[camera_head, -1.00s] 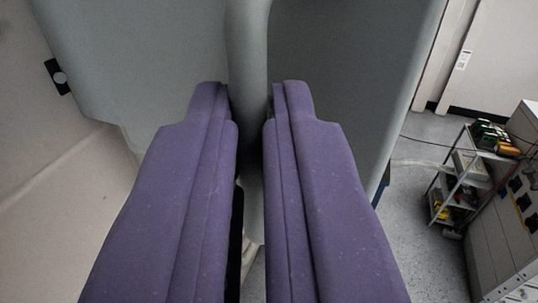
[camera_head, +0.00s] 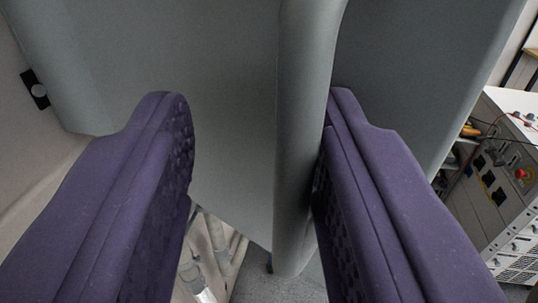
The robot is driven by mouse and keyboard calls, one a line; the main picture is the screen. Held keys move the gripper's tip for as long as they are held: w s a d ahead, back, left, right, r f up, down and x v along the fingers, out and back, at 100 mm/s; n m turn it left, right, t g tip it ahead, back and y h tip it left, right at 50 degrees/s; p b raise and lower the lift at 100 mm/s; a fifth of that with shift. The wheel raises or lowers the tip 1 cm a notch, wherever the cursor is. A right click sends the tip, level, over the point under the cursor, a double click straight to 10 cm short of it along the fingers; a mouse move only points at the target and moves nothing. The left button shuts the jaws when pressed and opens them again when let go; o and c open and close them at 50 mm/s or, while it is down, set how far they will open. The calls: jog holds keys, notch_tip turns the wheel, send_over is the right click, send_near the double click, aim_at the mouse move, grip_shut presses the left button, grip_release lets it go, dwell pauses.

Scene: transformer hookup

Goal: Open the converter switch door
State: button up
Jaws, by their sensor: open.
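The grey door (camera_head: 235,120) fills the upper middle of the view, seen from close up. A thick vertical grey bar (camera_head: 303,130), which looks like its handle, runs down the front of it. My gripper (camera_head: 254,98) is open, with its two purple fingers on either side of the bar. The bar is close to the right finger, and I cannot tell if they touch. A wide gap separates it from the left finger. The door's lower edge slants, and floor shows below it. The fingers hide parts of the door.
A pale wall or casing (camera_head: 25,150) with a small black fitting (camera_head: 35,90) is at the left. An equipment cabinet (camera_head: 495,190) with a red knob stands at the right. Pale pipe-like parts (camera_head: 195,275) show below the door, beside grey floor (camera_head: 280,290).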

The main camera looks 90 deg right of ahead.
jog(key=shift+s+a, duration=0.25)
jog(key=shift+a, duration=0.1)
jog(key=a, duration=0.7)
jog(key=shift+s+a, duration=0.4)
jog(key=shift+s, duration=0.05)
